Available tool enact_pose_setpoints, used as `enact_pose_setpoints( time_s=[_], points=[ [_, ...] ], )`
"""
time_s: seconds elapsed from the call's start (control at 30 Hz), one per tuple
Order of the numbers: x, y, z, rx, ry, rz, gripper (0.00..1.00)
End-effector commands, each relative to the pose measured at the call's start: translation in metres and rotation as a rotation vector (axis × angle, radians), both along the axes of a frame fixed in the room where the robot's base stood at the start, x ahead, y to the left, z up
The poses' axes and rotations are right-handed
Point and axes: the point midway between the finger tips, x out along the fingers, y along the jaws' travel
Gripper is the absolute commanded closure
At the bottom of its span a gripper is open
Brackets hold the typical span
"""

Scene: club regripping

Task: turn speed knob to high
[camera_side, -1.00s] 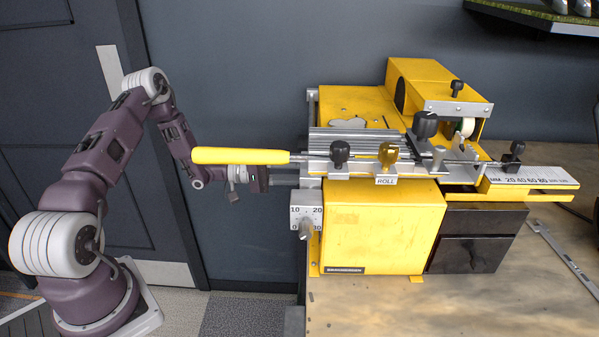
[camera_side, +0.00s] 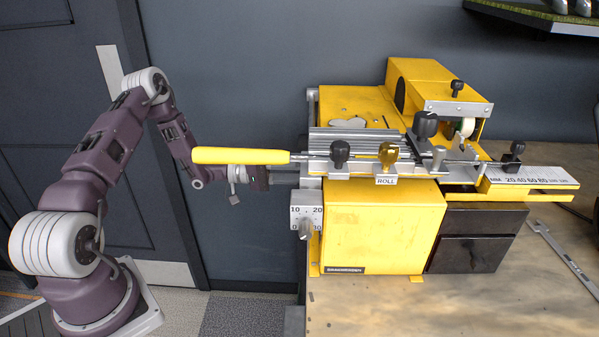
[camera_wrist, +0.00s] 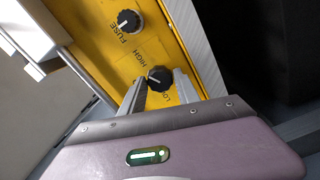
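The speed knob (camera_wrist: 160,78) is small, round and black, on the machine's yellow panel between the HIGH and LOW labels in the wrist view. A pale mark shows on its left side; its exact setting is too small to read. My gripper (camera_wrist: 159,83) is open, with one finger on each side of the knob. Gaps seem to show between fingers and knob, but I cannot tell whether either touches. In the side view my gripper (camera_side: 283,178) is at the machine's left end, below the yellow club handle; the speed knob is hidden there.
A second black knob, labelled FUSE (camera_wrist: 128,21), sits above on the same panel. In the side view the yellow handle (camera_side: 240,156) sticks out left above my gripper. A numbered dial plate (camera_side: 306,218) with a small knob is just below right.

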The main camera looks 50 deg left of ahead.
Motion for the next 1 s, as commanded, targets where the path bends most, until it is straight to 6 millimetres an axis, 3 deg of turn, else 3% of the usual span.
enact_pose_setpoints(
  time_s=[0.07,0.37,0.7,1.0],
  points=[
    [0.000,0.000,0.000,0.000,0.000,0.000,0.44],
    [0.000,0.001,0.000,-0.001,0.000,0.001,0.44],
    [-0.042,0.044,0.000,-0.001,0.001,0.003,0.44],
    [-0.050,0.050,0.000,-0.001,0.001,0.000,0.44]
  ],
)
